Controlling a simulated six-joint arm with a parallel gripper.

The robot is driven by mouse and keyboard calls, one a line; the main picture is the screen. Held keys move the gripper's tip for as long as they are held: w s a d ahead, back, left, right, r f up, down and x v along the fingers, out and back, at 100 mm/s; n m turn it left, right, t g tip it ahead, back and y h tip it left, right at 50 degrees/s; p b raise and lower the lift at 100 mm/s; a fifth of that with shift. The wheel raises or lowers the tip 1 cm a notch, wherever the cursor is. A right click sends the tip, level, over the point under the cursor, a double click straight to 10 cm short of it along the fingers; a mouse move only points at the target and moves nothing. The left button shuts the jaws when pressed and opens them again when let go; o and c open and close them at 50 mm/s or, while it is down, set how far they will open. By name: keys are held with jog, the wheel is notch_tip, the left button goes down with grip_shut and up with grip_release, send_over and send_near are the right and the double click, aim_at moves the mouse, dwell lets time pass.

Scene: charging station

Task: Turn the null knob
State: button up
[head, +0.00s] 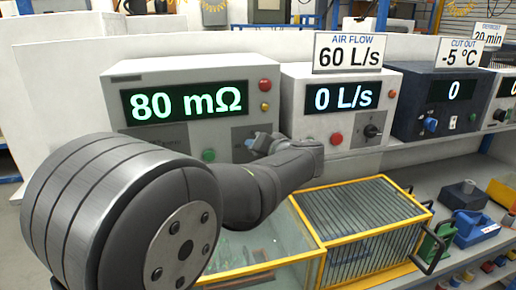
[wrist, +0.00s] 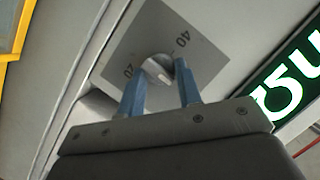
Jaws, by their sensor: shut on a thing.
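In the head view my gripper (head: 262,144) reaches the lower right front of the grey box (head: 185,72) that reads 80 mΩ. My gripper hides the knob there. The knob's exact pointer angle is not clear.
Red, yellow and green buttons (head: 264,106) sit close to my gripper on the same box. A 0 L/s box (head: 330,75) with its own black knob stands to the right, under a 60 L/s sign. A yellow-framed cage (head: 360,215) is below.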

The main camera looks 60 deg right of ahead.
jog(key=shift+s+d+f+m+t, duration=0.15)
jog(key=shift+m+t, duration=0.55)
jog(key=shift+m, duration=0.7)
jog(key=shift+w+a+f+m+t, duration=0.15)
jog(key=shift+m+t, duration=0.55)
jog(key=shift+m, duration=0.7)
jog(key=shift+s+d+f+m+t, duration=0.15)
jog(key=shift+m+t, duration=0.55)
jog(key=shift+m, duration=0.7)
jog(key=o, duration=1)
jog(key=v, duration=1.7)
jog(key=shift+s, duration=0.25)
